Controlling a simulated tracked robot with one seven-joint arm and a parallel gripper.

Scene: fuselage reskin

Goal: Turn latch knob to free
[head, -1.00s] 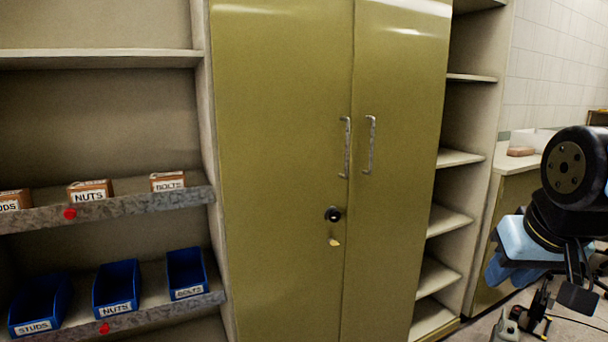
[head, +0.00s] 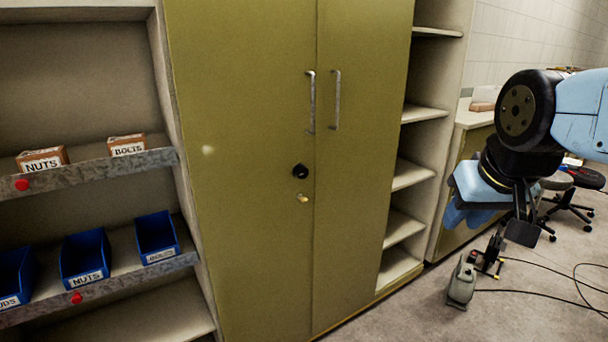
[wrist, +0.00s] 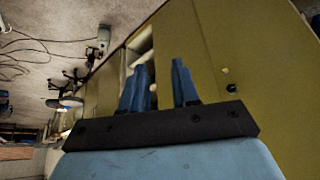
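The olive-green cabinet (head: 240,110) has two closed doors with a metal handle on each. A round black latch knob (head: 300,171) sits on the left door, below the handles, with a small brass key-like piece (head: 303,198) beneath it. The knob also shows in the wrist view (wrist: 231,88), right of my gripper. My gripper (wrist: 160,77) has its two blue fingers apart with nothing between them. It is clear of the knob. In the head view my arm stands at the right, and the fingertips are hard to make out.
Shelves at the left hold blue bins (head: 85,257) and small boxes (head: 42,160) labelled nuts and bolts. Open shelves (head: 412,175) adjoin the cabinet's right side. A grey device (head: 462,282), cables and a stool (head: 575,190) occupy the floor at right.

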